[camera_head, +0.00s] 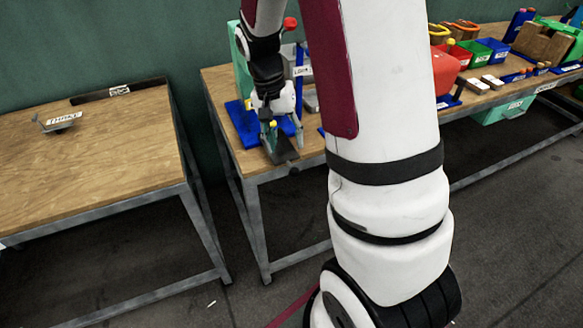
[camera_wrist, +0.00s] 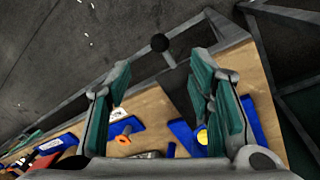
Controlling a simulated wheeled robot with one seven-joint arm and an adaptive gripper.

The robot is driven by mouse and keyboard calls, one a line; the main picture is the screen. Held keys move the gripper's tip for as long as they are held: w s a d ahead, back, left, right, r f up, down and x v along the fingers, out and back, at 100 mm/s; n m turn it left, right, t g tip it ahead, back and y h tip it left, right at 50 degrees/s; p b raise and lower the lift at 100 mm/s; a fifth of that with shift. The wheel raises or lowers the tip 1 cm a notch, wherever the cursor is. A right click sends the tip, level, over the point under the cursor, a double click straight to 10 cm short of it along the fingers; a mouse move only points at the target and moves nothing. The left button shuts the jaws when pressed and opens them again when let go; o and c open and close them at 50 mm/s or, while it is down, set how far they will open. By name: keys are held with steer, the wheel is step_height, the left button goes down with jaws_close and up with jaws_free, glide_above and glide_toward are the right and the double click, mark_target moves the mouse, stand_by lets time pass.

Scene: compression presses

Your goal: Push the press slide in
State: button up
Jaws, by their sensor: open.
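The press (camera_head: 240,65) stands at the left end of the long wooden table, with a green frame and a blue base (camera_head: 240,122). A dark grey flat piece (camera_head: 284,154), which looks like the press slide, lies at the table's front edge below my gripper. My gripper (camera_head: 284,138) points down just over it, its fingers apart. In the wrist view the teal finger pads of my gripper (camera_wrist: 160,70) are spread with nothing held between them. I cannot tell whether the fingers touch the slide.
Blue, red and green bins (camera_head: 478,52) and small parts stand farther right on the long table (camera_head: 315,150). A separate wooden table (camera_head: 90,160) at the left holds a small labelled part (camera_head: 58,122). A floor gap separates the tables. My arm hides the middle.

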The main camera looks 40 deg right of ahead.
mark_target(293, 169)
steer(key=f, duration=0.3)
steer(key=s+d+f, duration=0.1)
steer(key=f, duration=0.6)
steer(key=shift+s+d+f, duration=0.15)
steer(key=shift+s, duration=0.1)
steer(key=shift+c, duration=0.6)
